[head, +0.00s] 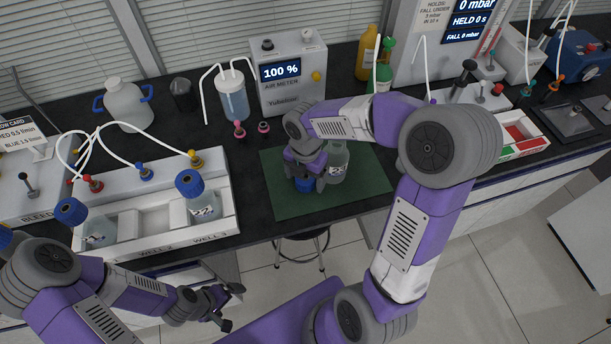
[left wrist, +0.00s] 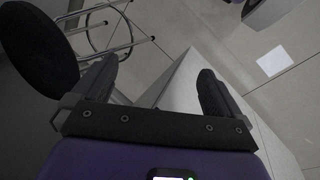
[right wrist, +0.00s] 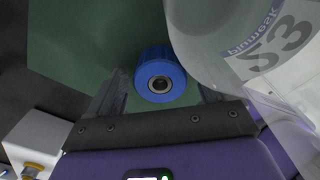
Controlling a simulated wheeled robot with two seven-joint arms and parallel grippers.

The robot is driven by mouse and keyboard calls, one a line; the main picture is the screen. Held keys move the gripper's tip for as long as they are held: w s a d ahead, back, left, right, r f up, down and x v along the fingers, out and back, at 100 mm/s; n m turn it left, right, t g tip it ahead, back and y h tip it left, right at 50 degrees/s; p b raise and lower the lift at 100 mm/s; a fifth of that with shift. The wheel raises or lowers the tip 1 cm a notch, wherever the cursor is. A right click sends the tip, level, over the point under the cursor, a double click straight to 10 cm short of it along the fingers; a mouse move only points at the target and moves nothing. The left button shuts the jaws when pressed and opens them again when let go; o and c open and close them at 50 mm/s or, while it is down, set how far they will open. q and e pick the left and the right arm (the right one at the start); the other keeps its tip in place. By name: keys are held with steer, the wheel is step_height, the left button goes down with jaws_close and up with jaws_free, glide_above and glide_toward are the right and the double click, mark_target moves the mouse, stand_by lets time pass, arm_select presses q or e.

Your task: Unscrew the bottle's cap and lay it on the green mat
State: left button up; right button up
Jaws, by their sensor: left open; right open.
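The bottle (head: 338,163), clear with a printed label, stands upright on the green mat (head: 283,204); it fills the right of the right wrist view (right wrist: 262,45). A blue cap (head: 304,185) with a hole in its top lies on the mat beside the bottle. The cap also shows in the right wrist view (right wrist: 160,78), between the finger tips. The bottle's top is partly hidden by my right arm in the head view. My right gripper (head: 306,180) is open around the cap, low over the mat. My left gripper (head: 232,307) is open and empty, off the bench's front edge.
A white rack (head: 150,233) with two blue-capped bottles stands left of the mat. The air meter (head: 288,75) and a tubed bottle (head: 233,98) stand behind the mat. A stool (head: 301,240) is below the bench. The mat's front left is clear.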

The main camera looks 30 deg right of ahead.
mark_target(306, 179)
step_height(306, 179, up, 12)
steer(key=p, duration=0.3)
steer(key=shift+p, duration=0.4)
